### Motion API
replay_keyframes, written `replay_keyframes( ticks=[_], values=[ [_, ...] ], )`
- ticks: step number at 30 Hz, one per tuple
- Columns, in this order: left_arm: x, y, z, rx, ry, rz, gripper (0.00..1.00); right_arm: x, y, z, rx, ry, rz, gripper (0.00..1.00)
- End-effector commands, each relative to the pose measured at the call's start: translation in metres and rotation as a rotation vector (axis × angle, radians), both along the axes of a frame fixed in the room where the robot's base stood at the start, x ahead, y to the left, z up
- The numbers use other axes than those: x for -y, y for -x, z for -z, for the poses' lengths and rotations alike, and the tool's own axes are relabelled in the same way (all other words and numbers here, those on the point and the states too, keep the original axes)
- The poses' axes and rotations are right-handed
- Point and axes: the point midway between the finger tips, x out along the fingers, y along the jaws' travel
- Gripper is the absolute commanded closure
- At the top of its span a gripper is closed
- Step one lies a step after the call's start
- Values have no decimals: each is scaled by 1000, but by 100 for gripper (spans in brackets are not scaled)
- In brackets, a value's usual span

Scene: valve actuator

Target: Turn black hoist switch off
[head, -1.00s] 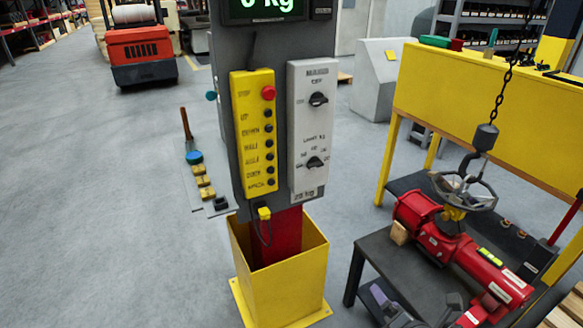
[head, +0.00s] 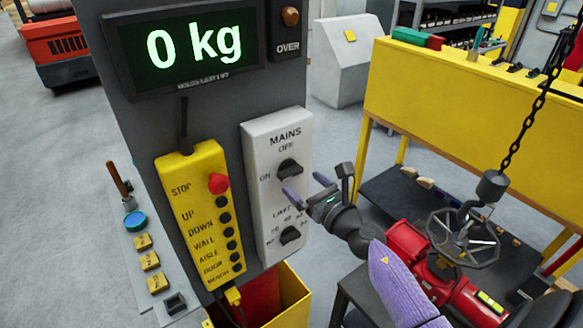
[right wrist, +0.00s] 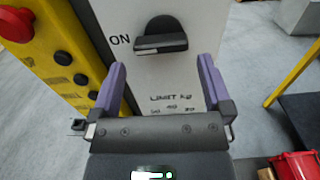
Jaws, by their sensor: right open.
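The black hoist switch (head: 290,170) is the upper knob on the light grey MAINS panel (head: 258,148). OFF is printed above it and ON at its left. In the right wrist view the switch (right wrist: 162,38) has its bar lying about level, beside the ON label. My right gripper (head: 306,186) is open in front of the panel, with its purple fingers just below and right of the switch. In the right wrist view, the fingers (right wrist: 163,72) are spread and empty, with the switch beyond and above their tips. My left gripper is not in view.
A lower LIMIT knob (head: 290,235) is on the same panel. A yellow button box (head: 205,215) with a red stop button stands close at left. A red valve actuator (head: 410,245), a handwheel (head: 463,240) and a hanging chain hook (head: 490,187) are at right.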

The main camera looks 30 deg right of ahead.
Motion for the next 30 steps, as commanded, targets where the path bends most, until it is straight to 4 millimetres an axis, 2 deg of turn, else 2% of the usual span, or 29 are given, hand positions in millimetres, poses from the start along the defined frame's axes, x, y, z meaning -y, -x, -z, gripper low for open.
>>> replay_keyframes(
  ticks=[3,7,18,27,28,30],
  values=[
    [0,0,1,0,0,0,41,-2,-22,0,2,-3,-1,0],
    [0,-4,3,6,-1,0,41,-3,-36,1,1,-2,0,0],
    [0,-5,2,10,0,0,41,-4,-42,1,-1,-3,-1,2],
    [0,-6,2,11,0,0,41,-4,-42,1,-1,-3,-1,66],
    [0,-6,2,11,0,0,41,-4,-42,1,-1,-3,-1,71],
    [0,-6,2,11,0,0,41,-4,-42,1,-1,-4,-1,71]
  ],
)
